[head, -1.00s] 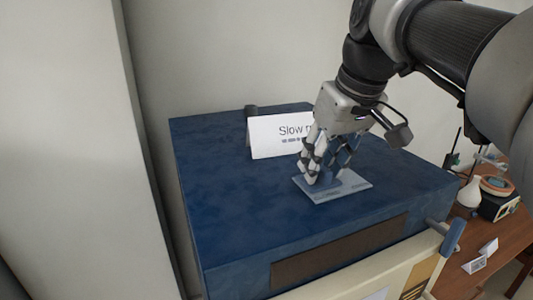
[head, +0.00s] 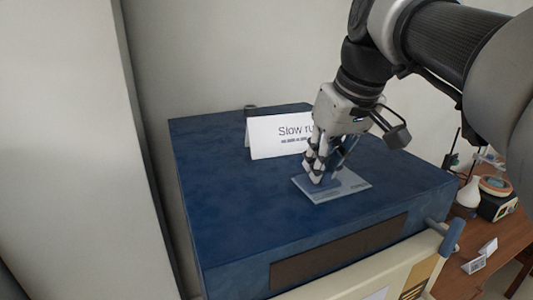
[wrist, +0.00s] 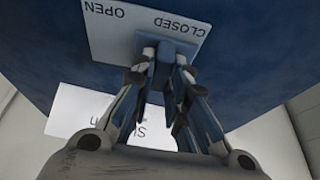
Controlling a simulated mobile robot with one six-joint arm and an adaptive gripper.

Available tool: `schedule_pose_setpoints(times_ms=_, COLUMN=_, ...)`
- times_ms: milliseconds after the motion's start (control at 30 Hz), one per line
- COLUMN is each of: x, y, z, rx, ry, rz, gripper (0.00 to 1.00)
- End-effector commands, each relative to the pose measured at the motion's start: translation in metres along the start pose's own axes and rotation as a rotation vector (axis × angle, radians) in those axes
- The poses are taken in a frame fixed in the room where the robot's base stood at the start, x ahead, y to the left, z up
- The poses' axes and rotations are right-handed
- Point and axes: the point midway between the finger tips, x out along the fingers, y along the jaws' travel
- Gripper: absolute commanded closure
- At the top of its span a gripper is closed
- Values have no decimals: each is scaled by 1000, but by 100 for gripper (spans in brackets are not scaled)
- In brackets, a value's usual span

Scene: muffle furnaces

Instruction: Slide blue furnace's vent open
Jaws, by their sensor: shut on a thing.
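The blue furnace (head: 225,205) fills the middle of the head view. On its top lies a pale vent plate (head: 352,189), which in the wrist view (wrist: 108,42) reads OPEN at one end and CLOSED at the other. A blue vent knob (wrist: 165,52) stands up from the plate on the CLOSED side. My gripper (head: 322,178) points down over the plate with its fingers shut on the knob. The fingers hide most of the knob in the head view, and its base is partly hidden.
A white folded sign (head: 272,137) stands on the furnace top just behind my gripper. A cream-coloured front with a blue handle (head: 453,236) is below the furnace's front edge. A wooden table (head: 478,250) with lab items is at right. The furnace top's left side is clear.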

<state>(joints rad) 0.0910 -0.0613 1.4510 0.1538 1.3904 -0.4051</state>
Motion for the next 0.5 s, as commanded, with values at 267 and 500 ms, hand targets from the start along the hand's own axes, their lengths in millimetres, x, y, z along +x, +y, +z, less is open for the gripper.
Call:
schedule_pose_setpoints(times_ms=267, x=0, y=0, z=0, rx=0, ry=0, rz=0, gripper=100)
schedule_pose_setpoints(times_ms=500, x=-2, y=34, z=-1, rx=6, ry=-1, rz=2, gripper=100)
